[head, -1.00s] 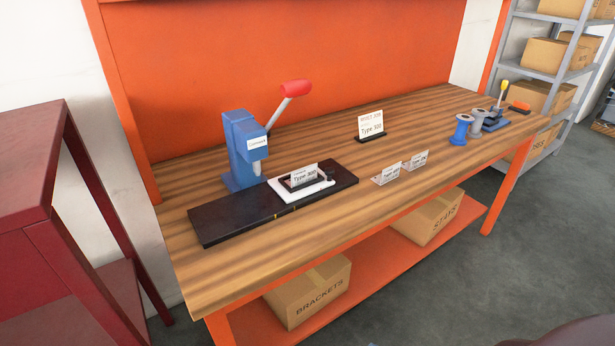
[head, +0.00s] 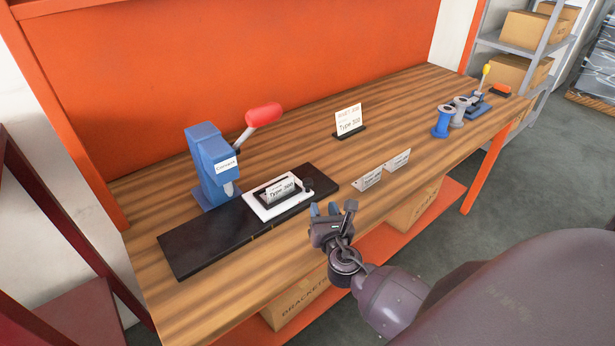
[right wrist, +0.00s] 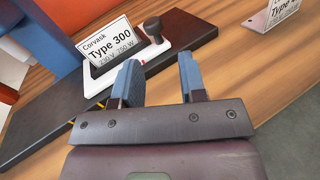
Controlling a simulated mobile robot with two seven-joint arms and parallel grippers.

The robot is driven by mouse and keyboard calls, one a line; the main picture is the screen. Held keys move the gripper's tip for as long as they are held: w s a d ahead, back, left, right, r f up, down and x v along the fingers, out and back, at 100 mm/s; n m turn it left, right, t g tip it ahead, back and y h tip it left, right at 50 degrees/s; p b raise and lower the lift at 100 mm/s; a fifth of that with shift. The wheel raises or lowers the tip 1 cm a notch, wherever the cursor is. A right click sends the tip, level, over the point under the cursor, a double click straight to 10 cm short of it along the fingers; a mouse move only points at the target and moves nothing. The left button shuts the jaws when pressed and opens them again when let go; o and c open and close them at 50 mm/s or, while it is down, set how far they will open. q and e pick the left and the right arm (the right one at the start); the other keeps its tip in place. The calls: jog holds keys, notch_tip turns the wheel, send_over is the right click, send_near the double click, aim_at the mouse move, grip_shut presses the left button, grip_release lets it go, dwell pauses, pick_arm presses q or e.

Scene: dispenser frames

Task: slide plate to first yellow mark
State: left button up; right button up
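The white plate (head: 256,208) sits on the long black base (head: 200,247), right of the blue press. In the right wrist view, the card (right wrist: 108,45) and the knob (right wrist: 153,27) are close beyond the fingers. Small yellow marks are on the base's front edge; one shows in the right wrist view (right wrist: 100,104). My right gripper (head: 326,209) is open and empty, in front of the base's right end, apart from the knob. My left gripper is not in view.
The blue press (head: 210,165) with its red handle (head: 263,115) stands behind the base. A sign (head: 348,121) stands farther back. The tabletop between is clear.

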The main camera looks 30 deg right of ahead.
aim_at(309, 184)
jog(key=shift+w+a+f+n+t+y, duration=0.1)
jog(key=shift+w+n+t+y, duration=0.25)
jog(key=shift+w+n, duration=0.65)
jog(key=x, duration=1)
jog(key=shift+f, duration=0.1)
grip_shut()
